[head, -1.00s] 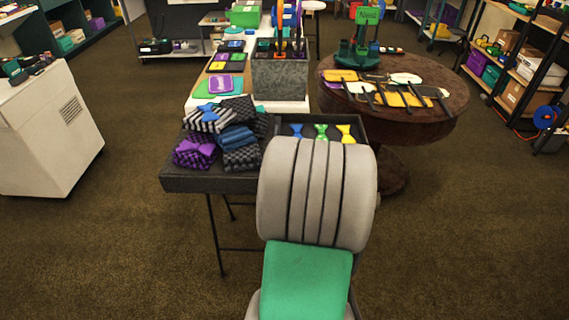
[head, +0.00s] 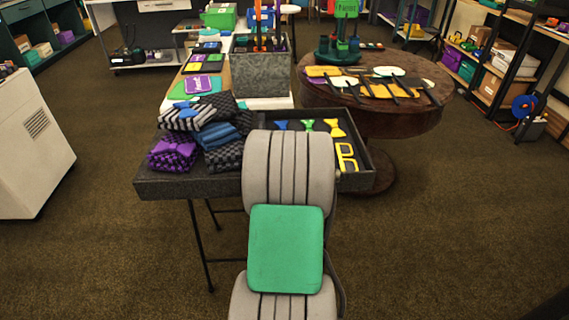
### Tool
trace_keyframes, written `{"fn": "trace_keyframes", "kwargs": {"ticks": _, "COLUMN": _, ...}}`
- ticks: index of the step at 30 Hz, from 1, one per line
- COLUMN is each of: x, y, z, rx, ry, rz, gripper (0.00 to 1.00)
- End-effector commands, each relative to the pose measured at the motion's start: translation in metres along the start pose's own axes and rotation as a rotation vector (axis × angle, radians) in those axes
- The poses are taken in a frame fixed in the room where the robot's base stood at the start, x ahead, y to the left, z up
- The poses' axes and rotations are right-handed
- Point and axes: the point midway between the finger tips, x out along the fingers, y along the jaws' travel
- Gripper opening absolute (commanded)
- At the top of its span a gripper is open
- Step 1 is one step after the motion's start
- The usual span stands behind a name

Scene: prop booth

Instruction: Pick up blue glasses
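I cannot make out any blue glasses. A dark tray (head: 366,176) on the near table holds blue (head: 281,125), green (head: 308,125) and yellow (head: 335,128) bow ties in a row. Yellow glasses (head: 346,157) lie in the tray in front of the yellow bow tie. My grey and green arm covers the left and front part of the tray, so what lies there is hidden. My gripper is not visible in this view.
Folded patterned cloths with bow ties (head: 212,133) are piled on the table left of the tray. A grey stone-like box (head: 242,78) stands behind. A round brown table (head: 405,120) with stick props is at the back right. The carpet at right is clear.

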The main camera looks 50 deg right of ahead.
Motion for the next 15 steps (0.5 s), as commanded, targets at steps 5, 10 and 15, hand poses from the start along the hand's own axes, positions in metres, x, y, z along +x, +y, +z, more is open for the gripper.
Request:
{"fn": "trace_keyframes", "kwargs": {"ticks": 5, "x": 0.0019, "y": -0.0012, "z": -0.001, "rx": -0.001, "ry": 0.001, "rz": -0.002, "gripper": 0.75}}
{"fn": "trace_keyframes", "kwargs": {"ticks": 10, "x": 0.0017, "y": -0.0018, "z": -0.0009, "rx": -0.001, "ry": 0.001, "rz": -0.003, "gripper": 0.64}}
{"fn": "trace_keyframes", "kwargs": {"ticks": 15, "x": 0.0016, "y": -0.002, "z": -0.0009, "rx": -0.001, "ry": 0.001, "rz": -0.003, "gripper": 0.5}}
